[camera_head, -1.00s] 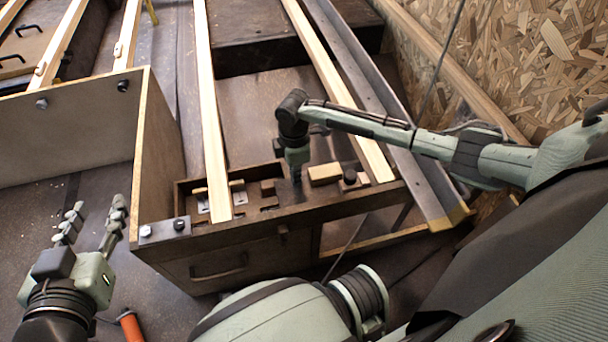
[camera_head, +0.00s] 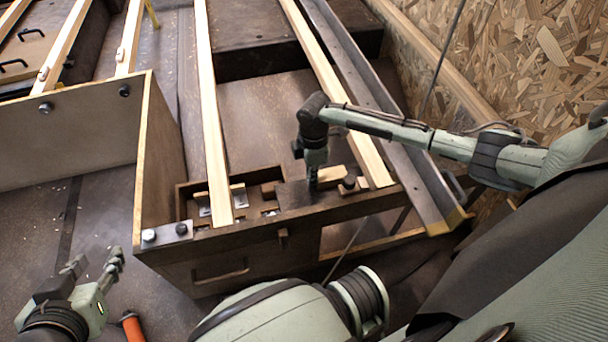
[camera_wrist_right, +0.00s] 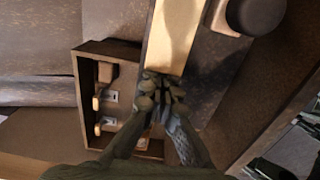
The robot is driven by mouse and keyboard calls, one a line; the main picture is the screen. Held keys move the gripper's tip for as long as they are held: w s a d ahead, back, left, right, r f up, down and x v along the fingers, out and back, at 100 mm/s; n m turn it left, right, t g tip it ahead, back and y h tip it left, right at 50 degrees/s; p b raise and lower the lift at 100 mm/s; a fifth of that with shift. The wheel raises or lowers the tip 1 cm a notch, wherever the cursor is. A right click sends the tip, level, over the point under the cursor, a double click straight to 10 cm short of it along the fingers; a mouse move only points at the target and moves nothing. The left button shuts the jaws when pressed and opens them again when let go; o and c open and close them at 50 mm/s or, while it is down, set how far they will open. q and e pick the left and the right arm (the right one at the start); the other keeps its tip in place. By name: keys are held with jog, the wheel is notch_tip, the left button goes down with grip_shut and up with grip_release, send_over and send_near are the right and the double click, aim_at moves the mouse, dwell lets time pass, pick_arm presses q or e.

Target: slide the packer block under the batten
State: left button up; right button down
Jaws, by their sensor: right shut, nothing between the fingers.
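The pale packer block (camera_head: 333,174) lies on the dark bench top, just left of the right-hand batten (camera_head: 345,100). It also shows in the right wrist view (camera_wrist_right: 178,38). My right gripper (camera_head: 313,186) is shut and empty, pointing down at the block's left end. In the right wrist view its closed fingertips (camera_wrist_right: 160,84) are right at the block's near end; contact cannot be told for sure. The gripper hides part of that end. My left gripper (camera_head: 95,266) is open and empty at lower left, away from the block.
A dark round knob (camera_head: 349,182) stands close to the block's right end. A shallow tray (camera_head: 182,202) with small wooden pieces lies left of my right gripper. A second batten (camera_head: 212,110) crosses above it. A metal angle rail (camera_head: 385,125) runs right of the right-hand batten.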

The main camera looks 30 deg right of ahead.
aim_at(326, 175)
jog(key=d+p, duration=0.1)
jog(key=d, duration=0.1)
jog(key=s+d+p, duration=0.1)
jog(key=d, duration=0.1)
jog(key=shift+r, duration=0.15)
pick_arm(q)
jog(key=s+a+f+n+g+y+p, duration=0.1)
jog(key=s+a+f+g+y+p, duration=0.15)
jog(key=s+a+f+g, duration=0.55)
pick_arm(e)
jog(key=shift+s+d+r+b, duration=0.15)
jog(key=shift+d+b, duration=0.1)
jog(key=shift+d, duration=0.25)
jog(key=shift+s+d+r+b, duration=0.1)
jog(key=shift+s+d+b, duration=0.1)
jog(key=shift+d, duration=0.25)
jog(key=d, duration=0.2)
jog(key=s+d+p, duration=0.1)
jog(key=d, duration=0.1)
jog(key=shift+f, duration=0.4)
pick_arm(q)
jog(key=f, duration=0.1)
jog(key=s+a+f+t, duration=0.1)
jog(key=shift+f, duration=0.3)
